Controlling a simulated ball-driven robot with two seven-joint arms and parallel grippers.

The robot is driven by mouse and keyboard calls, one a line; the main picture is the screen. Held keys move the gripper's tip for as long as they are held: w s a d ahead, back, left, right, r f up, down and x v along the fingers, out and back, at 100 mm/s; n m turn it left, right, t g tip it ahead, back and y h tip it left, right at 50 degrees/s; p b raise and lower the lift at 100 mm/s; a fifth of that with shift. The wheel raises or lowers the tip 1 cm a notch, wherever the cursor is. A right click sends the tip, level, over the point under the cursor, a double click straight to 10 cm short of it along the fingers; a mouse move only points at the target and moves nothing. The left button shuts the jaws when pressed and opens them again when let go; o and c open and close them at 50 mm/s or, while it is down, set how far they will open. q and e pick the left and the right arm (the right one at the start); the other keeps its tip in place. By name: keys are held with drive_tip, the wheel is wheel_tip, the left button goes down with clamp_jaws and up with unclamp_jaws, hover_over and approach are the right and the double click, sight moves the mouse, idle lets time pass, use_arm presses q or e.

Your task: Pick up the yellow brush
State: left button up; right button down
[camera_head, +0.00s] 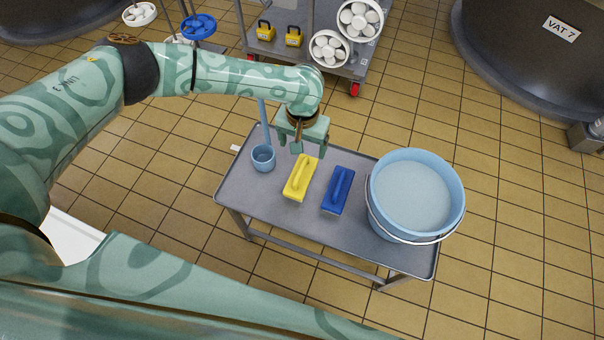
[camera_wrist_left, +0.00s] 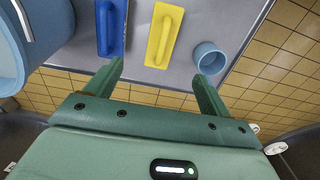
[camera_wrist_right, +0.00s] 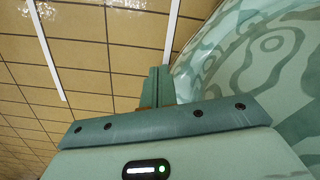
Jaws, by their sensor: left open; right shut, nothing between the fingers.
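The yellow brush (camera_head: 300,178) lies on the grey table (camera_head: 265,212), between a blue ladle cup and a blue brush. It also shows in the left wrist view (camera_wrist_left: 163,38), just beyond and between the fingertips. My left gripper (camera_head: 308,150) is open and empty above the far end of the yellow brush, pointing down; in the left wrist view its fingers (camera_wrist_left: 160,72) are spread wide. My right gripper (camera_wrist_right: 158,75) shows only in the right wrist view, with its fingers together and empty, away from the table beside a patterned green part of me.
The blue brush (camera_head: 338,190) lies just right of the yellow one. The blue ladle (camera_head: 263,157) stands to the left with its long handle upright. A large blue bucket (camera_head: 415,195) fills the table's right end. A grey trolley (camera_head: 290,60) stands behind.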

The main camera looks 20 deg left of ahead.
use_arm(q)
drive_tip(key=b, duration=0.4)
hover_over(301, 168)
drive_tip(key=f, duration=0.7)
drive_tip(key=shift+s+d+f, duration=0.2)
drive_tip(key=shift+d+f, duration=0.05)
drive_tip(key=shift+f, duration=0.15)
wheel_tip(301, 168, down, 2)
drive_tip(key=shift+f+b, duration=0.2)
drive_tip(key=shift+b, duration=0.4)
drive_tip(key=f+b, duration=0.2)
drive_tip(key=f, duration=0.1)
drive_tip(key=f+b, duration=0.2)
drive_tip(key=shift+w+a, duration=0.15)
drive_tip(key=shift+a, duration=0.1)
drive_tip(key=shift+f, duration=0.35)
drive_tip(key=shift+r, duration=0.2)
drive_tip(key=c, duration=1.2)
use_arm(e)
drive_tip(key=d+f+n+g, duration=0.1)
drive_tip(key=d+f, duration=0.2)
drive_tip(key=f, duration=0.4)
drive_tip(key=shift+w+h, duration=0.35)
drive_tip(key=shift+h, duration=0.05)
